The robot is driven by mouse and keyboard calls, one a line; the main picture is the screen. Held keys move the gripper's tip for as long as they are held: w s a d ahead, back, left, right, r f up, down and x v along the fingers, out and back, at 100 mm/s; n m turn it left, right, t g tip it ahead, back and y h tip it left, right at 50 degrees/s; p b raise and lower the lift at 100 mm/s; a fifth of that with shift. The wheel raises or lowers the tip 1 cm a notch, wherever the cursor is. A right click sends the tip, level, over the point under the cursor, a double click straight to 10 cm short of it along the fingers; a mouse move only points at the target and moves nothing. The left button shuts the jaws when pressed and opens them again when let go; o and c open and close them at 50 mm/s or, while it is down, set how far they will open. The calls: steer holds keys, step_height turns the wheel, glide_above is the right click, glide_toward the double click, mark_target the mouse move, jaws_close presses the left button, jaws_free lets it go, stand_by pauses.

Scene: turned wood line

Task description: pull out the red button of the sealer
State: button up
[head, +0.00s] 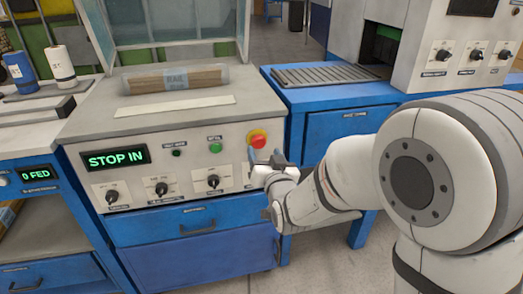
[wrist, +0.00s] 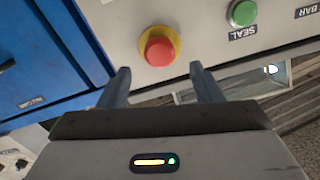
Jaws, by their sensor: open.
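The red button (head: 257,140) sits on a yellow ring at the right end of the sealer's front panel (head: 205,160). In the wrist view the red button (wrist: 159,50) is a round mushroom head on its yellow collar, a little beyond my fingertips. My gripper (head: 264,157) is just in front of the panel, close below the button. In the wrist view my gripper (wrist: 161,75) is open, with one finger to each side of the button's line and nothing between them. The sealer's display (head: 115,158) reads "STOP IN".
A green button (head: 215,147) labelled "SEAL" in the wrist view is left of the red one. Several black knobs (head: 162,188) line the panel. A wrapped package (head: 175,78) lies on the sealer's top. A blue cabinet (head: 335,130) stands to the right.

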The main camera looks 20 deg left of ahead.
mark_target(260, 143)
steer(key=shift+x, duration=2.2)
steer(key=shift+c, duration=0.3)
